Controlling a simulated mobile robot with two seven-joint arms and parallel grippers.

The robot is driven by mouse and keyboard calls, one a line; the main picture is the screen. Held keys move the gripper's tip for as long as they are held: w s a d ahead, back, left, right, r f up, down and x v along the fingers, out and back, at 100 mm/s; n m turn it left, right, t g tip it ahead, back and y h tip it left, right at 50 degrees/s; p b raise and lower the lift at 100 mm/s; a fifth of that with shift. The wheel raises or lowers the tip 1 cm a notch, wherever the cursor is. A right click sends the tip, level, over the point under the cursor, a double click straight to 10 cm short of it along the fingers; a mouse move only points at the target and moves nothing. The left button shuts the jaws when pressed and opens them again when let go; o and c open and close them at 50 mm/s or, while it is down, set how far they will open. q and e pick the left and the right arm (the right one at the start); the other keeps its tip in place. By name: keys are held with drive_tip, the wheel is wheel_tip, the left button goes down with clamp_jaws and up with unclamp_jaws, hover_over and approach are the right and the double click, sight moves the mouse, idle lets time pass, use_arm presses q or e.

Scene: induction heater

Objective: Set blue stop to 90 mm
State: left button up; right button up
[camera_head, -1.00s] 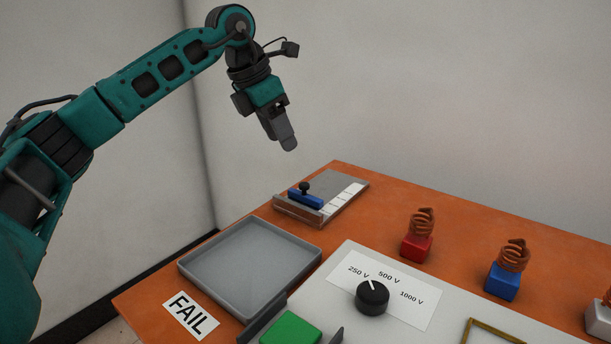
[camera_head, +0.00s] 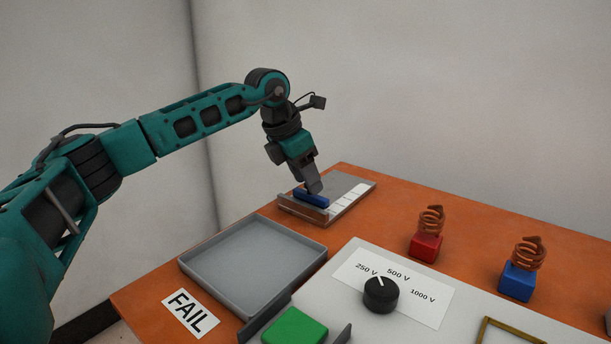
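The blue stop (camera_head: 311,199) is a blue bar lying across the near-left end of a grey slide fixture (camera_head: 338,207) at the back of the orange table. White scale marks (camera_head: 352,194) run along the fixture's right side; their numbers are too small to read. My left gripper (camera_head: 315,188) points down at the stop, with its fingertips at the black knob on top. The fingers hide the knob, and I cannot tell whether they grip it. My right gripper is not in view.
A grey tray (camera_head: 190,262) and a FAIL label (camera_head: 190,313) are in front of the fixture. A panel with a black dial (camera_head: 381,294) and a green block (camera_head: 295,328) stands nearer. Red (camera_head: 426,247) and blue (camera_head: 518,281) blocks with copper coils are at right.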

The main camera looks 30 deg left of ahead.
use_arm(q)
clamp_jaws()
drive_tip(key=shift+w+r, duration=0.1)
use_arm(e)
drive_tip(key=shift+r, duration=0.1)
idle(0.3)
